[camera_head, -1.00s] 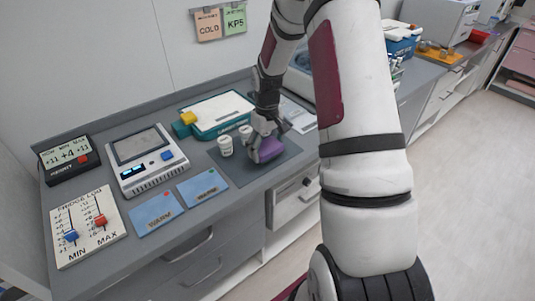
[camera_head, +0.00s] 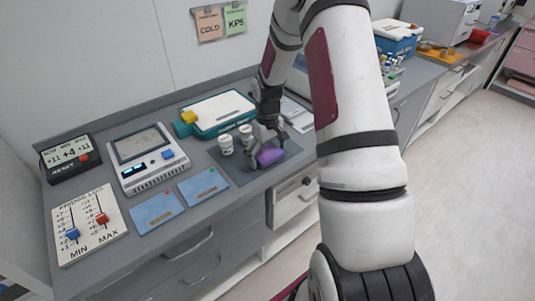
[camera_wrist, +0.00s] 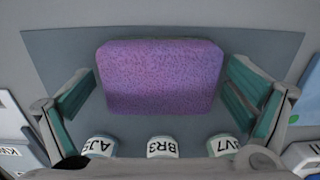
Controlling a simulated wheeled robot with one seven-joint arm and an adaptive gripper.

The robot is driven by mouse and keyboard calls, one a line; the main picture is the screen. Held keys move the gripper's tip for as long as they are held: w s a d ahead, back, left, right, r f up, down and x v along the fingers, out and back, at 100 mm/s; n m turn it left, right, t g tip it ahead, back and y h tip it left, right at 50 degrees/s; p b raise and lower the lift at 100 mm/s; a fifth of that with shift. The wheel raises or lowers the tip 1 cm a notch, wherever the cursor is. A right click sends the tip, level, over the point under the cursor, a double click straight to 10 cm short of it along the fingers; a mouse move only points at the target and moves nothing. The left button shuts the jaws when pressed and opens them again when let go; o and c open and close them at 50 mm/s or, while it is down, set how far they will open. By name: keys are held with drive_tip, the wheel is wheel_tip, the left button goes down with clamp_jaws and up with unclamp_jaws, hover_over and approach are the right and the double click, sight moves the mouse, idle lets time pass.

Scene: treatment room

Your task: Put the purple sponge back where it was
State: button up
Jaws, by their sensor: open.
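The purple sponge (camera_wrist: 160,76) lies on a dark grey mat (camera_wrist: 60,50) in the wrist view. It also shows on the mat in the head view (camera_head: 269,156), partly hidden by my gripper. My gripper (camera_wrist: 160,90) is open, with one finger to each side of the sponge and a visible gap at both sides. In the head view my gripper (camera_head: 266,150) is low over the mat at the counter's front part. White vials labelled AJ5 (camera_wrist: 98,146), BR3 (camera_wrist: 162,147) and one partly hidden, ending in V7 (camera_wrist: 222,145), stand along the mat's edge.
Left of the mat lie two blue WARM cards (camera_head: 158,211) and a device with a screen (camera_head: 146,158). A fridge log board (camera_head: 88,226) is at far left.

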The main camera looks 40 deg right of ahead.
sight(267, 153)
drive_tip(key=s+a+r+t, duration=0.1)
drive_tip(key=s+a+r, duration=0.15)
drive_tip(key=r, duration=0.85)
drive_tip(key=s+a+r, duration=0.1)
drive_tip(key=a+r, duration=0.2)
drive_tip(key=r, duration=0.7)
drive_tip(key=s+a+r+t, duration=0.2)
drive_tip(key=s+a+r, duration=0.3)
drive_tip(key=s, duration=0.5)
drive_tip(key=s+a+r+t, duration=0.2)
drive_tip(key=s+a+r, duration=0.3)
drive_tip(key=s+a, duration=0.4)
drive_tip(key=shift+s+a+r+b, duration=0.15)
drive_tip(key=shift+s+r+b, duration=0.2)
drive_tip(key=shift+s, duration=0.55)
